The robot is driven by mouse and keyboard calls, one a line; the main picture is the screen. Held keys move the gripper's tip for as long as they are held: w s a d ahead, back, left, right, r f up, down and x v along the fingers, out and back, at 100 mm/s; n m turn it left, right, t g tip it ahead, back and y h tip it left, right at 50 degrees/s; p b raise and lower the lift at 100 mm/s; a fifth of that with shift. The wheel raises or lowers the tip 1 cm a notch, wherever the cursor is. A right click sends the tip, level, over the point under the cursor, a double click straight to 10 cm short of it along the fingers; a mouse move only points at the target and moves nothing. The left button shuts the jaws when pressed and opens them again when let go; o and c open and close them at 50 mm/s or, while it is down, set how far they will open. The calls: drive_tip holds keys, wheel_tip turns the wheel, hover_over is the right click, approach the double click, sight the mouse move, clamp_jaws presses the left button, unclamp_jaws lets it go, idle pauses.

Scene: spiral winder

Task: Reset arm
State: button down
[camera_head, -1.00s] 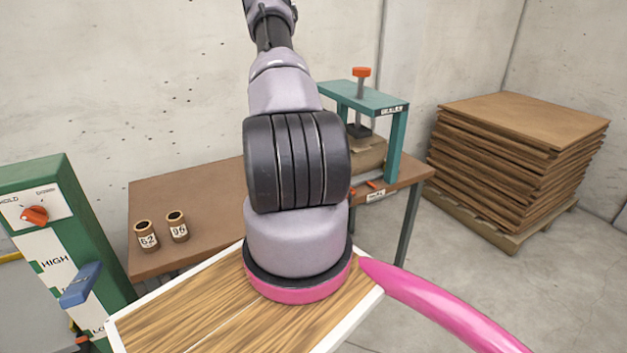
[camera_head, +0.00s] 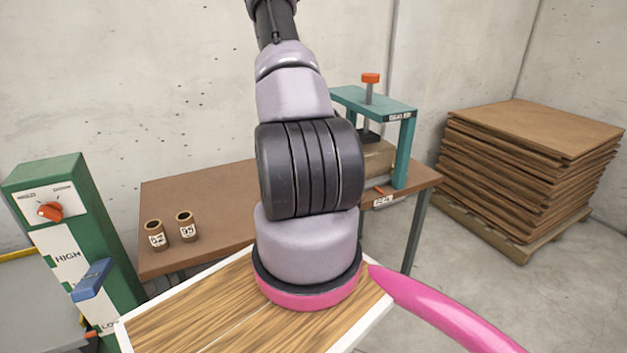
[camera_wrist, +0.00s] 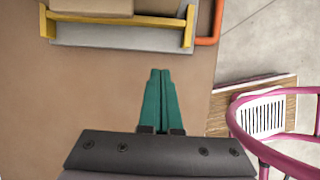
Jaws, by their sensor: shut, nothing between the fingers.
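My arm rises from my own base in the head view, and its upper end leaves the top of the picture, so my gripper is not seen there. In the wrist view my gripper (camera_wrist: 161,76) has its two green fingers together, with nothing between them. It hangs over the bare brown tabletop (camera_wrist: 80,90). A grey and yellow frame with a tan block (camera_wrist: 95,6) lies ahead of the fingertips, apart from them.
A brown table (camera_head: 205,200) holds two labelled tubes, one (camera_head: 155,234) left of the other (camera_head: 187,227). A teal press (camera_head: 404,150) stands at its right end. A green control post (camera_head: 115,250) with an orange knob stands at left. A board stack (camera_head: 530,175) sits on a pallet at right.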

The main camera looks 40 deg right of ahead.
drive_tip(key=shift+v, duration=0.9)
drive_tip(key=w+a+r+m+t, duration=0.15)
drive_tip(key=a+r+m, duration=0.35)
drive_tip(key=a+r, duration=0.65)
drive_tip(key=a+r+m+t, duration=0.2)
drive_tip(key=a+r+m, duration=0.35)
drive_tip(key=r, duration=1.15)
drive_tip(key=s+a+r+m+t+y, duration=0.2)
drive_tip(key=s+a+r+m+y, duration=0.1)
drive_tip(key=s+a+r, duration=0.4)
drive_tip(key=s+a+r+m+t+y, duration=0.2)
drive_tip(key=s+a+r+m, duration=0.3)
drive_tip(key=s+a, duration=0.6)
drive_tip(key=a+r+y, duration=0.1)
drive_tip(key=a+r, duration=0.1)
drive_tip(key=a, duration=0.3)
drive_tip(key=shift+s+a+r+t, duration=0.3)
drive_tip(key=shift+s+r+t, duration=0.05)
drive_tip(key=shift+d+m, duration=0.15)
drive_tip(key=shift+m, duration=0.1)
